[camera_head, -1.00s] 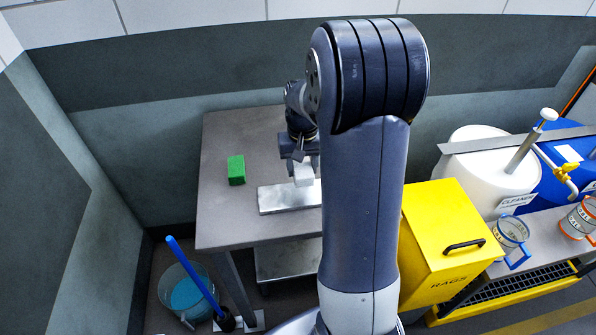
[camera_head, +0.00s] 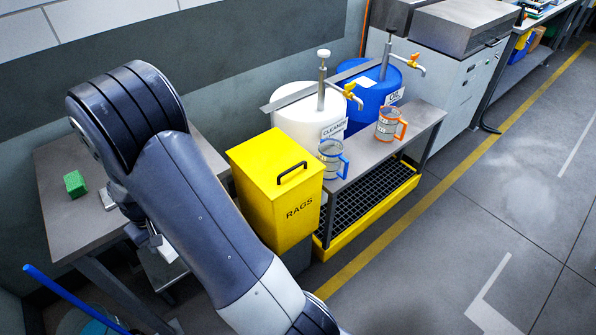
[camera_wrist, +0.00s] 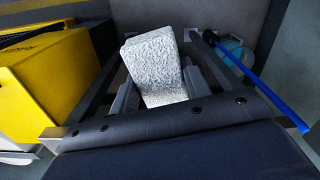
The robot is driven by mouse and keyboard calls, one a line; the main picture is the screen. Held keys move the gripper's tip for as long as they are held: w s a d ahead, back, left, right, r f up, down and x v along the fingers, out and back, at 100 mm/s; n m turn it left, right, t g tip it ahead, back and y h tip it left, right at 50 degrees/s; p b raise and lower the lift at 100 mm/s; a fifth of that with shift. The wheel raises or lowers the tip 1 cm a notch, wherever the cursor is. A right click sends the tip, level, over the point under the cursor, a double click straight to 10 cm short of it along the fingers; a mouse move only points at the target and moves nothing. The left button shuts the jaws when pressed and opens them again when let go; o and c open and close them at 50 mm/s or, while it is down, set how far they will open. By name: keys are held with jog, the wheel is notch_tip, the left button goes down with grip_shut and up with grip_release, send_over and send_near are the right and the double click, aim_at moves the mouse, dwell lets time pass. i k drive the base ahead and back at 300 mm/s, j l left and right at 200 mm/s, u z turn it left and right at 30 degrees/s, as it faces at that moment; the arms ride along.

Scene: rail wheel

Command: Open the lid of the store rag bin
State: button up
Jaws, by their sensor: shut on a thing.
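The yellow rag bin (camera_head: 268,205), marked RAGS, stands to the right of my arm in the head view. Its yellow lid (camera_head: 262,157) is shut, with a black handle (camera_head: 292,172) on top. The bin also shows at the left edge of the wrist view (camera_wrist: 45,85). My gripper (camera_wrist: 160,80) is shut on a pale speckled block (camera_wrist: 155,60), held between both fingers. It is away from the bin, to its left in the head view, where my arm mostly hides it.
A grey table (camera_head: 70,225) with a green block (camera_head: 75,183) stands at the left. The floor at right is clear.

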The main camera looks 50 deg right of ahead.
aim_at(274, 162)
jog(key=k+z, duration=0.15)
jog(key=z, duration=0.8)
jog(key=i+j+z, duration=0.15)
jog(key=z, duration=0.25)
jog(key=i+j+z, duration=0.15)
jog(key=z, duration=0.25)
jog(key=i+j+z, duration=0.1)
jog(key=z, duration=0.25)
jog(key=j, duration=0.1)
